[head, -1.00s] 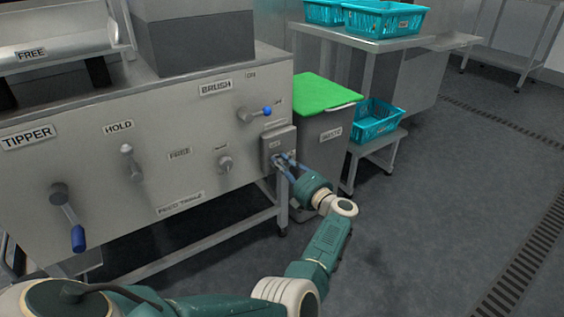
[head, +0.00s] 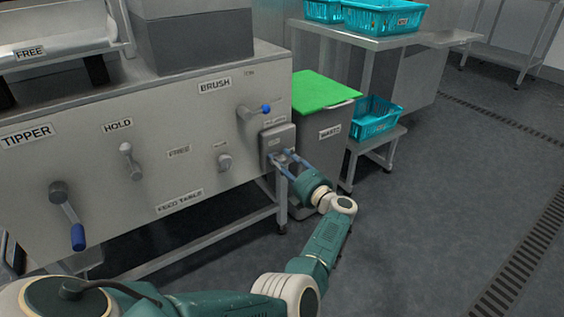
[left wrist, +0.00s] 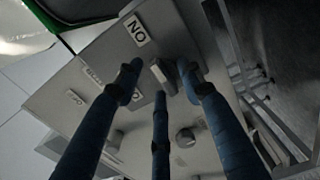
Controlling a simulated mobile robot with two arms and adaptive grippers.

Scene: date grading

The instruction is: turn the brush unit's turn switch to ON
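The brush unit's turn switch is on a small grey box (head: 268,151) at the right end of the machine's front panel; in the head view my fingers hide it. In the left wrist view the switch's grey knob (left wrist: 161,74) shows between my fingertips, and an ON label (left wrist: 137,30) appears upside down above it. My left gripper (head: 281,158) is in front of the box, its blue fingers pointing at it. In the left wrist view the left gripper (left wrist: 161,72) has its fingers spread around the knob, with a gap on the left. My right gripper is out of view.
A lever with a blue ball (head: 265,109) sticks out just above the box. A blue-handled crank (head: 78,236) is at the panel's left. The floor at right is clear.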

